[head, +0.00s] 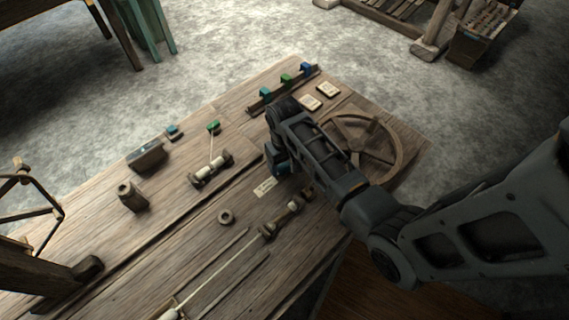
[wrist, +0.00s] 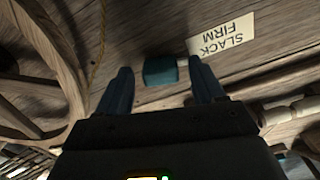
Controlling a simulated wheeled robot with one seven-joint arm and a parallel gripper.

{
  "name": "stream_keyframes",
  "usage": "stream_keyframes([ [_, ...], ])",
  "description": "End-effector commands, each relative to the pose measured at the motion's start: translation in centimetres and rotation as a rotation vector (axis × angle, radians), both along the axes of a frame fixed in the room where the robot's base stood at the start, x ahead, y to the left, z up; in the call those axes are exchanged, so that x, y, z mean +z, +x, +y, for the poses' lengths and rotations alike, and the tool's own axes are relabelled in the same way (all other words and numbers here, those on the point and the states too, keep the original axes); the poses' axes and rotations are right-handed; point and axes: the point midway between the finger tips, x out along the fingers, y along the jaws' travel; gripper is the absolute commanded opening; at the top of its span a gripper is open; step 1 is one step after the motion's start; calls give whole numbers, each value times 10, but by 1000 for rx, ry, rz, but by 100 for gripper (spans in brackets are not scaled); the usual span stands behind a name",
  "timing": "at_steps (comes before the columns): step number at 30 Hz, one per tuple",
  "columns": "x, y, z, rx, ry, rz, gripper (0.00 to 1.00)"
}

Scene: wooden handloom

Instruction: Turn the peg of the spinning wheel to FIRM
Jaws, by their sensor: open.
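The teal peg (wrist: 160,71) shows in the wrist view as a small block on the wood, with a pale mark on its right side towards the label. A cream label (wrist: 222,36) reads SLACK and FIRM; it also lies on the bench in the head view (head: 264,187). The pale mark is nearer the word SLACK. My gripper (wrist: 162,68) is open, its two fingers on either side of the peg with gaps visible. In the head view my gripper (head: 280,162) points down at the bench, and the peg cannot be told apart there. The spoked wheel (head: 397,160) is partly behind my arm.
The wooden bench (head: 95,225) carries a spindle with white thread (head: 209,170), a wooden ring (head: 226,217), a wooden cup (head: 131,196) and a dark box (head: 147,155). Coloured clips stand on a rack (head: 286,80) at the back, near two cards (head: 327,89).

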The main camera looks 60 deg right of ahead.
Motion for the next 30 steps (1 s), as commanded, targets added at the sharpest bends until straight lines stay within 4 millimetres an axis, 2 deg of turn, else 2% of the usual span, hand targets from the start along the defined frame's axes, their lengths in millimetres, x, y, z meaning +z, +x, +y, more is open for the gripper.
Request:
stream_keyframes([
  [9, -3, 0, 0, 0, -1, -1, 68],
  [26, -3, 0, 0, 0, -1, -1, 14],
  [30, -3, 0, 0, 4, -1, -1, 12],
])
